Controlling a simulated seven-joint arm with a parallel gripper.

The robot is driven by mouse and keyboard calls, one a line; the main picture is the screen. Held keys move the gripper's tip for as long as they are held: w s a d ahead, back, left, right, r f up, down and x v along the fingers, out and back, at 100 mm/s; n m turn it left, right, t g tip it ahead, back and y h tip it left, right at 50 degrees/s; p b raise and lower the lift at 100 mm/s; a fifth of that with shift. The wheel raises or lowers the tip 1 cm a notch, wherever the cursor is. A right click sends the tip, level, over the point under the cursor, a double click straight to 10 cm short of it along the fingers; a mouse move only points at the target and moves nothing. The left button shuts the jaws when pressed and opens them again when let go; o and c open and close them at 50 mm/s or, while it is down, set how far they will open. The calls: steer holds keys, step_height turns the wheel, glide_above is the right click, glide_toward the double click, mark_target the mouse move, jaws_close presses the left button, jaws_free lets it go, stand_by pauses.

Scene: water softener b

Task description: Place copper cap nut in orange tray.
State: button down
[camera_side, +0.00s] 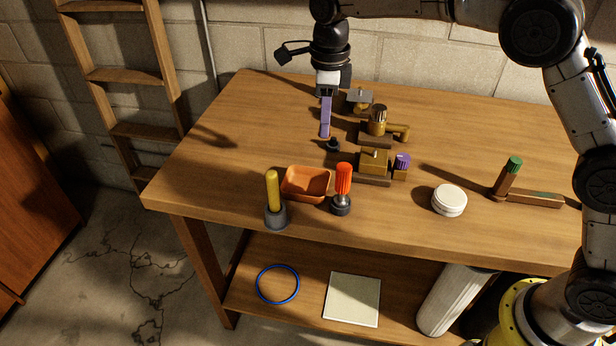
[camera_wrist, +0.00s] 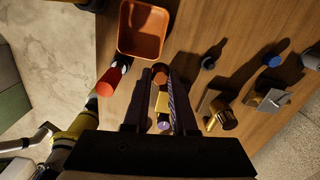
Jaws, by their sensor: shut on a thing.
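My gripper (camera_side: 325,136) hangs above the table, behind the orange tray. It is shut on the copper cap nut (camera_wrist: 160,73), which sits between the fingertips in the wrist view. In the side view the nut is too small to make out clearly. The orange tray (camera_side: 305,184) stands near the table's front edge, left of centre. It looks empty in the wrist view, at the top (camera_wrist: 166,38). The gripper is apart from it.
The red-handled tool (camera_side: 343,178) and yellow-handled tool (camera_side: 272,190) stand upright beside the tray. A black knob (camera_side: 333,144) is near the gripper. Brass fittings (camera_side: 374,161) stand to the right. A white round lid (camera_side: 449,200) lies farther right.

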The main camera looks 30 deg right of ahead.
steer(key=n, duration=0.1)
glide_above(306, 189)
step_height(306, 189, down, 2)
step_height(306, 189, down, 4)
steer(key=shift+f, duration=3.05)
steer(key=shift+f, duration=0.15)
steer(key=c, duration=0.7)
jaws_free()
step_height(306, 189, up, 12)
steer(key=shift+r, duration=0.2)
